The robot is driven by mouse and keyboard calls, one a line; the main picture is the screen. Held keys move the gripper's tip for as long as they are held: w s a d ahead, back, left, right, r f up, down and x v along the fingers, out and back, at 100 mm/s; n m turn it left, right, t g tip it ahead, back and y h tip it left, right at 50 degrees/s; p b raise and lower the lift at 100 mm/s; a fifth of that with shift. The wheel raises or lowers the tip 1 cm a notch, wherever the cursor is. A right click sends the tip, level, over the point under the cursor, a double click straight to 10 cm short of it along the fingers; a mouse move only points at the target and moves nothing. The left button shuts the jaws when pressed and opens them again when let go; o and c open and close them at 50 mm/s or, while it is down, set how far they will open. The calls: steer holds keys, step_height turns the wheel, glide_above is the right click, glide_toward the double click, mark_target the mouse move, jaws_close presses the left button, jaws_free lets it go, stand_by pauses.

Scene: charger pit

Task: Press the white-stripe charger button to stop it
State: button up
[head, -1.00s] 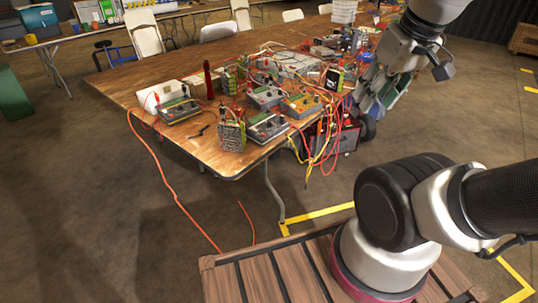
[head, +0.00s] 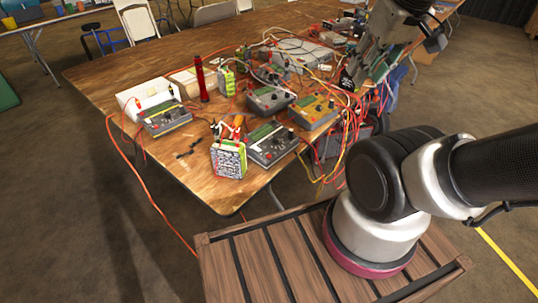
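Several battery chargers with green displays and dark knobs stand on the wooden table. The front charger (head: 272,146) is grey and seems to have a pale edge stripe. A left charger (head: 166,118) has a yellowish front edge, a middle charger (head: 270,99) is dark grey, and an orange-yellow charger (head: 314,112) stands at the right. Stripe colours and buttons are too small to tell for sure. My gripper (head: 358,76) hangs at the table's right side, beyond the orange-yellow charger and apart from the front charger. Its fingers blend into clutter, so its opening is unclear.
A battery pack (head: 229,158) stands left of the front charger, with a red upright cylinder (head: 202,80) farther back. Red and yellow cables cross the table's right edge. The table's left part (head: 105,75) is bare. A slatted wooden surface (head: 262,262) lies in front.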

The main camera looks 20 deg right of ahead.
jaws_close()
stand_by(1.1)
